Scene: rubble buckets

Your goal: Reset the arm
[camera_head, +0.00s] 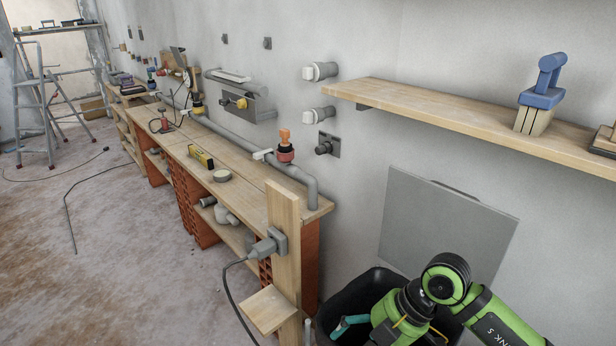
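My green and black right arm (462,298) comes in from the lower right and bends down over a black bucket (376,282). Its gripper is not clearly seen; the bottom edge of the picture and the arm itself hide it. A teal object (350,324) shows inside the bucket, left of my arm. I cannot tell whether anything touches it. My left arm and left gripper are not in view.
A wooden shelf (440,117) on the right wall carries a blue-handled brush (541,97). A grey panel (445,222) leans behind the bucket. A long workbench (235,200) with pipes runs along the wall. A stepladder (33,105) stands far left. The left floor is mostly clear, with cables.

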